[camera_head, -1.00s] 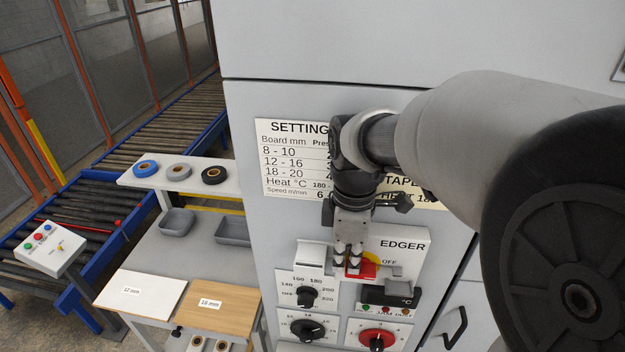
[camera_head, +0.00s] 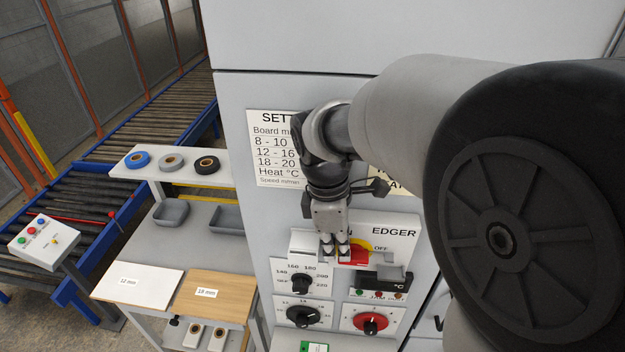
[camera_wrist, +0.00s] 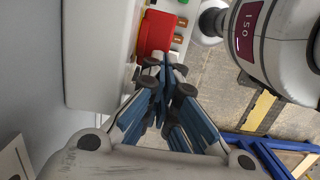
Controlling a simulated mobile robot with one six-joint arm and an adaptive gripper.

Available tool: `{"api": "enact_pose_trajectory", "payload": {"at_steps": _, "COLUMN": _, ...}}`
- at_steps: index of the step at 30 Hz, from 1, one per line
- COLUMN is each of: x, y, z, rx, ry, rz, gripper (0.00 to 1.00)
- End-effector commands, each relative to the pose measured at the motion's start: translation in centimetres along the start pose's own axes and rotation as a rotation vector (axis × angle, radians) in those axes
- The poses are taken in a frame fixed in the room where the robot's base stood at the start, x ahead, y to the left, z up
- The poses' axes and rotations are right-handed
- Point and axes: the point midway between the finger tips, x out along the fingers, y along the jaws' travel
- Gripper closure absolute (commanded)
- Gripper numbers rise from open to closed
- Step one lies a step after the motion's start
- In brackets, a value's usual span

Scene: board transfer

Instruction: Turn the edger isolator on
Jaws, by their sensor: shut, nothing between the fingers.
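The edger isolator is a red handle (camera_head: 354,258) on a yellow disc (camera_head: 362,246), on the white panel marked EDGER (camera_head: 400,222). OFF is printed to its right and part of ON above it. My gripper (camera_head: 335,252) is shut and empty at the left side of the red handle, partly covering it. I cannot tell which mark the handle points to, or whether the fingers touch it. In the wrist view the red handle (camera_wrist: 155,32) stands just beyond the closed fingertips (camera_wrist: 163,65).
Below the isolator are a temperature dial (camera_head: 301,282), a lower black knob (camera_head: 302,315), a red knob (camera_head: 370,322) and a dark display (camera_head: 385,281). A bench with boards (camera_head: 214,297), trays (camera_head: 171,214) and tape rolls (camera_head: 171,161) stands left. A roller conveyor (camera_head: 75,206) lies beyond.

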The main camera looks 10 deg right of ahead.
Motion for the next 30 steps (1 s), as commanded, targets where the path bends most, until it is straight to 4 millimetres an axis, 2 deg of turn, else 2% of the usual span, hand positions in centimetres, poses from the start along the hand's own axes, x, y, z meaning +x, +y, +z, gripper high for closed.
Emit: {"api": "enact_pose_trajectory", "payload": {"at_steps": 30, "x": 0.79, "y": -0.04, "z": -0.89, "rx": -0.001, "ry": -0.234, "rz": -0.002, "gripper": 1.0}}
